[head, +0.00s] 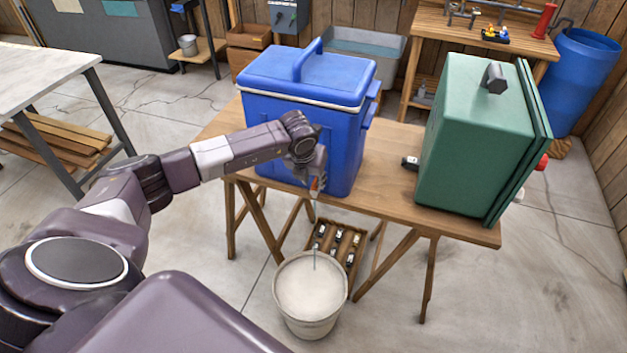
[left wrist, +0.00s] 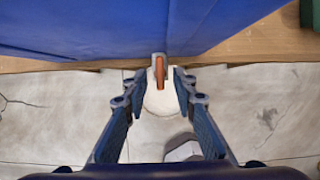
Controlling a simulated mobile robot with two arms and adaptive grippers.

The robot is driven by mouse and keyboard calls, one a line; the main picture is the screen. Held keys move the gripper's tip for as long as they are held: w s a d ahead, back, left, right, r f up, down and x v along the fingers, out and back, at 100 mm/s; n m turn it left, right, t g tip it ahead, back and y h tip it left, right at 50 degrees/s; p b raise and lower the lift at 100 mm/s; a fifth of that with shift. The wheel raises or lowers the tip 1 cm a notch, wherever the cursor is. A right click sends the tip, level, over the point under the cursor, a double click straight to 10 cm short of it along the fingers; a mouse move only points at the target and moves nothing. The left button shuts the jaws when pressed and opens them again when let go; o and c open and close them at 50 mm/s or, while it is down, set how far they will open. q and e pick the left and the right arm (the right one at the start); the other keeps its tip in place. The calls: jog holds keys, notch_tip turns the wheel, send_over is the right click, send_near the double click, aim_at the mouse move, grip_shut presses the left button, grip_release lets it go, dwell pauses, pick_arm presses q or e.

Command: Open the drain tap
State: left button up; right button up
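The blue cooler (head: 300,125) stands on the wooden folding table with its lid shut. Its drain tap (left wrist: 158,72), with an orange lever, sticks out low on the front face. In the head view my left gripper (head: 317,184) is at the cooler's lower front and largely covers the tap. In the left wrist view the open fingers of my left gripper (left wrist: 158,82) are on either side of the lever, with gaps visible. A cream bucket (head: 310,295) stands on the floor below; a thin greenish upright line shows over it, unclear what. My right gripper is not in view.
A green cabinet-like box (head: 475,135) stands on the right of the table (head: 385,190). A wooden crate with small items (head: 350,245) is on the floor behind the bucket. A blue barrel (head: 580,80) and workbench (head: 450,35) stand behind.

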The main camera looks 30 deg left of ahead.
pick_arm(q)
jog(key=v, duration=1.1)
jog(key=shift+s+d, duration=0.1)
jog(key=shift+d, duration=0.05)
